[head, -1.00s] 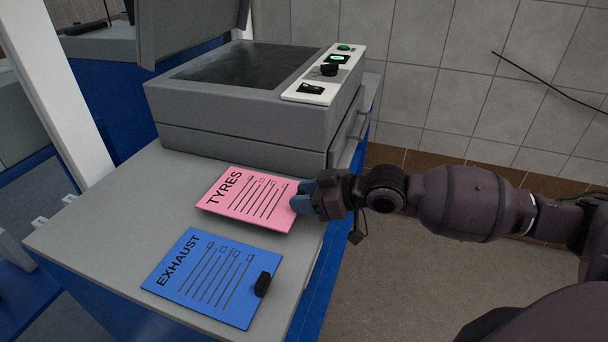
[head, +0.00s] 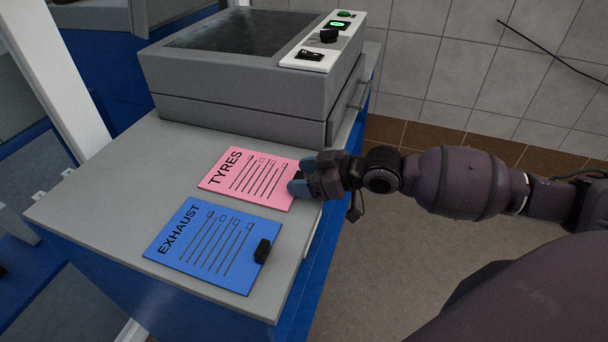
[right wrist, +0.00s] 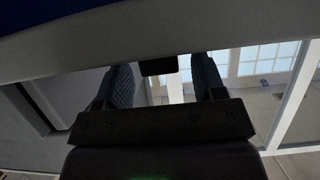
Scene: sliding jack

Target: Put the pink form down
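The pink form (head: 250,178), marked TYRES, lies flat on the grey cabinet top between the scanner-like machine and the blue form (head: 213,246), marked EXHAUST. My right gripper (head: 303,177) is at the pink form's right edge, its blue fingertips spread apart. In the right wrist view the two fingers (right wrist: 163,80) stand open, with a dark block (right wrist: 160,66) between them and gaps on both sides. It looks like a tab on the pink form, like the black tab on the blue form; in the head view the gripper hides it. My left gripper is not in view.
The grey machine (head: 240,95) with a dark glass top stands behind the forms; its control panel (head: 328,40) has a black knob and green lights. The cabinet top (head: 110,195) is bare to the left. Its right edge runs just under my gripper.

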